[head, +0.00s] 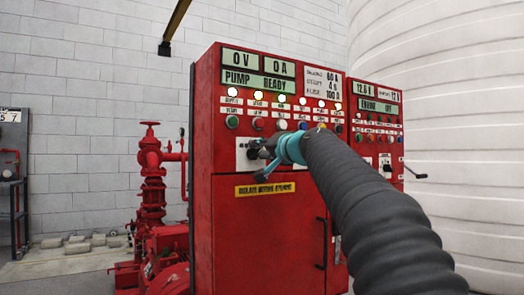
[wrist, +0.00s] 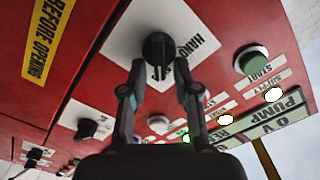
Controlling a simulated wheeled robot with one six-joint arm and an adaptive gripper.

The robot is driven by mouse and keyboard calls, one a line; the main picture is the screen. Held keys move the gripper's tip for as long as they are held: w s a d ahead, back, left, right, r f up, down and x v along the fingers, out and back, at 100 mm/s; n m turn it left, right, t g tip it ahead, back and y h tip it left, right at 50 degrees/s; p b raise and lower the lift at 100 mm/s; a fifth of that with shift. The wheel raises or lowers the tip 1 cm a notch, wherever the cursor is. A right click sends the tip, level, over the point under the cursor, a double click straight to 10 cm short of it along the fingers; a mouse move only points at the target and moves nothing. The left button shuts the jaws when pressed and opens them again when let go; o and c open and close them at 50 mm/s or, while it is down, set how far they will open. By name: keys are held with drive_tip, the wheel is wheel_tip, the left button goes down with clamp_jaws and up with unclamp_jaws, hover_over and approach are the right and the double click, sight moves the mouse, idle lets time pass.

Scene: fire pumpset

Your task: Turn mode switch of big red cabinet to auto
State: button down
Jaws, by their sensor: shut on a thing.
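The big red cabinet (head: 268,235) stands in the middle of the head view, with lit displays reading "PUMP READY". Its mode switch (wrist: 158,48) is a black knob on a white plate (wrist: 140,27); the word "HAND" is readable on the plate in the wrist view. My gripper (wrist: 160,70) has its two fingers on either side of the knob's grip, shut on it. In the head view my gripper (head: 262,150) is at the white plate (head: 243,160) and covers part of it. The knob's exact pointing direction is hard to tell.
Lamps and push buttons, including a green start button (wrist: 250,60), sit close to the switch. A yellow warning label (head: 265,189) is below it. A smaller red cabinet (head: 373,130) stands right. Red pump pipework (head: 152,180) is at left.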

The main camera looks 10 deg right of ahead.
drive_tip(key=c, duration=1.2)
unclamp_jaws()
drive_tip(key=shift+c, duration=0.2)
drive_tip(key=shift+s, duration=0.15)
drive_tip(key=v, duration=1.1)
drive_tip(key=shift+s, duration=0.35)
drive_tip(key=shift+d, duration=0.1)
